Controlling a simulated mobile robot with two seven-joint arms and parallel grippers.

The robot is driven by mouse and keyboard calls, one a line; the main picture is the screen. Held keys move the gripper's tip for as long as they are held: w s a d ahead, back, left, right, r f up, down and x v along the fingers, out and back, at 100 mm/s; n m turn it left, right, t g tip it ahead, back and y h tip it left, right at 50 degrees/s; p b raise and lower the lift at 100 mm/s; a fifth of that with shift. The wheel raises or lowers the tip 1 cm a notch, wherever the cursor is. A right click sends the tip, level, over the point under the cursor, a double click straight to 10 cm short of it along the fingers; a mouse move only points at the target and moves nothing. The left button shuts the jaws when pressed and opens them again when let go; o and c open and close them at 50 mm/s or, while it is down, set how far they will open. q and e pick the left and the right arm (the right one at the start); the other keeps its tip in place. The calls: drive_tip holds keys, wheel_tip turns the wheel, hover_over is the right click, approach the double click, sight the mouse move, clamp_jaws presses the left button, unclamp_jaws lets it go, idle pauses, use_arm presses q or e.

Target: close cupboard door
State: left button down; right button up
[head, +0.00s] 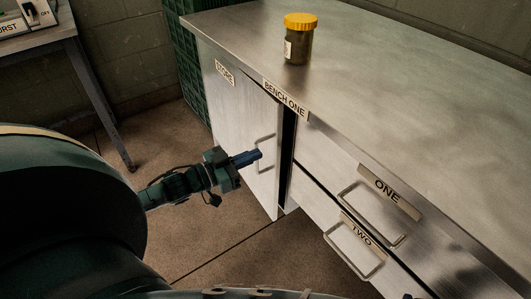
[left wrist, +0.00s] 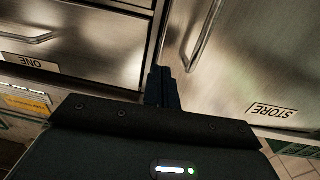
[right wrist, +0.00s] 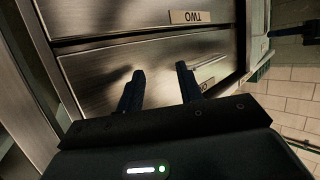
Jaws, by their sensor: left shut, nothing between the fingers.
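The cupboard door (head: 238,112), labelled STORE, is on the bench's left part and stands slightly ajar. A dark gap shows between its right edge and the drawers. Its handle (head: 264,152) is a vertical bar near that edge. My left gripper (head: 258,155) is shut and empty, in front of the door by the handle; I cannot tell whether it touches. In the left wrist view its fingertips (left wrist: 162,80) are together, with the door (left wrist: 250,65) and handle (left wrist: 203,35) just right of them. My right gripper (right wrist: 161,70) is open and empty, facing the drawer fronts.
Drawers ONE (head: 340,170) and TWO (head: 325,220) lie right of the door, with projecting handles. A brown jar with an orange lid (head: 299,40) stands on the steel bench top (head: 390,80). Green crates (head: 187,65) stand beyond the bench's left end. The floor before the door is clear.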

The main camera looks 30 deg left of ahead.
sight(277, 145)
use_arm(q)
drive_tip(key=x, duration=0.4)
drive_tip(key=shift+w+d+b, duration=0.1)
drive_tip(key=shift+w+b, duration=0.05)
drive_tip(key=shift+b, duration=0.25)
use_arm(e)
drive_tip(key=shift+w+a+f+n, duration=0.1)
drive_tip(key=shift+a+f+n, duration=0.2)
drive_tip(key=shift+f, duration=0.35)
use_arm(q)
drive_tip(key=shift+w, duration=0.1)
drive_tip(key=w, duration=0.1)
drive_tip(key=w+d, duration=0.1)
drive_tip(key=w+y, duration=0.1)
drive_tip(key=shift+w+d+n, duration=0.25)
drive_tip(key=shift+d+n, duration=0.15)
drive_tip(key=shift+w+d+r+t, duration=0.1)
drive_tip(key=shift+w+r+t, duration=0.1)
drive_tip(key=shift+w+t, duration=0.1)
drive_tip(key=shift+s+y, duration=0.1)
drive_tip(key=shift+y, duration=0.2)
use_arm(e)
drive_tip(key=shift+s+r, duration=0.2)
use_arm(q)
drive_tip(key=shift+d+r, duration=0.1)
drive_tip(key=shift+s, duration=0.1)
use_arm(e)
drive_tip(key=shift+s+a+r, duration=0.1)
drive_tip(key=shift+s, duration=0.05)
